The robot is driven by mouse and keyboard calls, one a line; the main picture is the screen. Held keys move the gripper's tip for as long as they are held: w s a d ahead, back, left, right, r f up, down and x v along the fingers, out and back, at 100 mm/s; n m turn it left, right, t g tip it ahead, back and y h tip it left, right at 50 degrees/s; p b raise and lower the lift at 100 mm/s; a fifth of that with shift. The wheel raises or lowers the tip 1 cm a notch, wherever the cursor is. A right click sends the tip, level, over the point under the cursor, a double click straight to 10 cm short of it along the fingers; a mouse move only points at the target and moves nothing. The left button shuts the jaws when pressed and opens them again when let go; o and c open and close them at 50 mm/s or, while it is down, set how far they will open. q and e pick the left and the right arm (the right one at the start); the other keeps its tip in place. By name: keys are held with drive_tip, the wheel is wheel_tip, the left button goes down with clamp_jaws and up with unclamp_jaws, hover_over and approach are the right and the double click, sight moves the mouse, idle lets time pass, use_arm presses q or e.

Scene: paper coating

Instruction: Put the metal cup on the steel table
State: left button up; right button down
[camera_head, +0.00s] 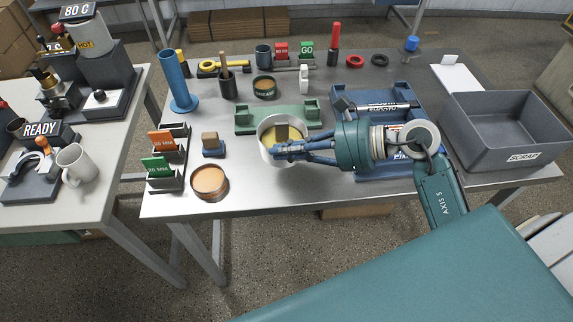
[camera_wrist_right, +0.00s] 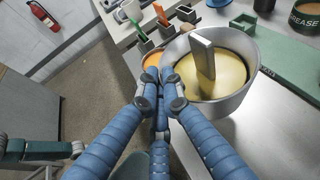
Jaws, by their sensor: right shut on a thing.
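The metal cup (camera_head: 267,153) is a round silvery vessel holding yellow contents, with a flat upright piece standing in it. It shows in the wrist view (camera_wrist_right: 228,108), upright. My right gripper (camera_head: 279,151) is shut on the cup at its side; in the wrist view its blue fingers (camera_wrist_right: 172,88) close together at the cup's wall. The exact contact is partly hidden by the fingers. The cup is over the front middle of the steel table (camera_head: 250,194); whether its base touches the top is hard to tell. My left gripper is not in view.
A green stand (camera_head: 245,122) is just behind the cup, and a blue cradle (camera_head: 378,170) lies under my right arm. A copper-coloured round dish (camera_head: 209,183) and a small block holder (camera_head: 213,148) are left of it. A grey scrap bin (camera_head: 505,135) stands right.

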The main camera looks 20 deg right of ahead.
wheel_tip(320, 180, down, 8)
drive_tip(key=shift+r+p, duration=0.15)
drive_tip(key=shift+p, duration=0.2)
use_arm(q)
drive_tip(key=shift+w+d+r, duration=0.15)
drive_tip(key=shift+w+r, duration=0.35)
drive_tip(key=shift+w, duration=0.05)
use_arm(e)
drive_tip(key=c, duration=1.9)
unclamp_jaws()
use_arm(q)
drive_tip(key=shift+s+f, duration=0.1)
